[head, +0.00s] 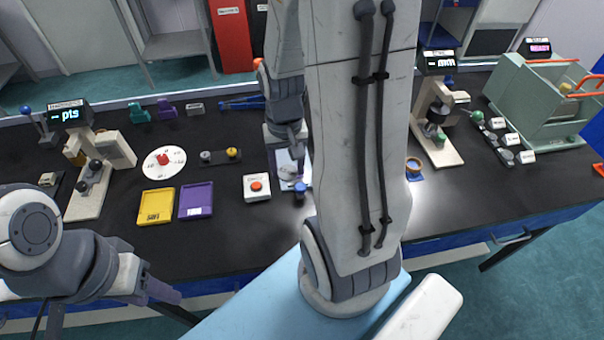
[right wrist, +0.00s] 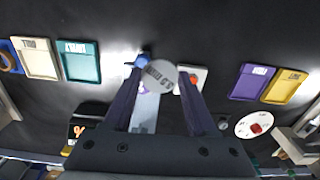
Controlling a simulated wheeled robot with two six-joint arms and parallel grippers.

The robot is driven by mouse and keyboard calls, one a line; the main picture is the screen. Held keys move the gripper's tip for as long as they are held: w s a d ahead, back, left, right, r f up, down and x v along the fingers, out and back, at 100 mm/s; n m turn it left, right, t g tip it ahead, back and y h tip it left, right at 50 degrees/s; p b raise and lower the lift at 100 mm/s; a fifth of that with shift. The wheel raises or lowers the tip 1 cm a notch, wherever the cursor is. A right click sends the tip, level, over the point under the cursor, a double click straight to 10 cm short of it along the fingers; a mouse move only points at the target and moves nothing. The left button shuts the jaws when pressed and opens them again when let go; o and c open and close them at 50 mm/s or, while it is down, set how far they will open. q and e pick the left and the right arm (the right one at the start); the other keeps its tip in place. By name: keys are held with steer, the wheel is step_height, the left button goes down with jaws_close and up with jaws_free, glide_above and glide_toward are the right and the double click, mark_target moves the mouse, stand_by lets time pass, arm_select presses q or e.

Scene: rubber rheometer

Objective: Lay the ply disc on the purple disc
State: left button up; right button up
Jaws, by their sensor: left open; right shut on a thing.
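My right gripper (right wrist: 160,80) is shut on a grey, labelled round disc, which I take to be the ply disc (right wrist: 160,75). The disc is between the fingertips, above a pale plate (right wrist: 145,112) on the bench. A small purple patch (right wrist: 142,88) shows on the plate beside the held disc; it may be the purple disc, mostly hidden. In the head view the pale plate (head: 287,170) lies below my right wrist, and the fingertips are hard to make out. My left gripper (head: 165,293) is open at the lower left, low by the bench's front edge, away from the discs.
A blue knob (head: 300,188) stands at the plate's near end. A white box with an orange button (head: 257,187) is left of it. Purple (head: 196,200) and yellow (head: 156,206) trays and a round white dial (head: 164,162) lie further left. Instruments stand at both sides.

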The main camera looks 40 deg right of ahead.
steer(key=s+d+m, duration=0.2)
steer(key=s+m, duration=0.1)
steer(key=s, duration=0.1)
steer(key=w+d+f, duration=0.1)
steer(key=w+f, duration=0.1)
steer(key=w, duration=0.1)
steer(key=w+d+f, duration=0.2)
steer(key=w, duration=0.1)
steer(key=w+d+f+p, duration=0.1)
steer(key=w+d+f, duration=0.1)
steer(key=w, duration=0.1)
steer(key=shift+w+d+f, duration=0.15)
steer(key=shift+w, duration=0.2)
step_height(320, 180, down, 3)
steer(key=shift+f+p, duration=0.1)
steer(key=shift+p, duration=0.3)
steer(key=shift+f, duration=0.35)
steer(key=shift+f, duration=0.1)
steer(key=o, duration=1.3)
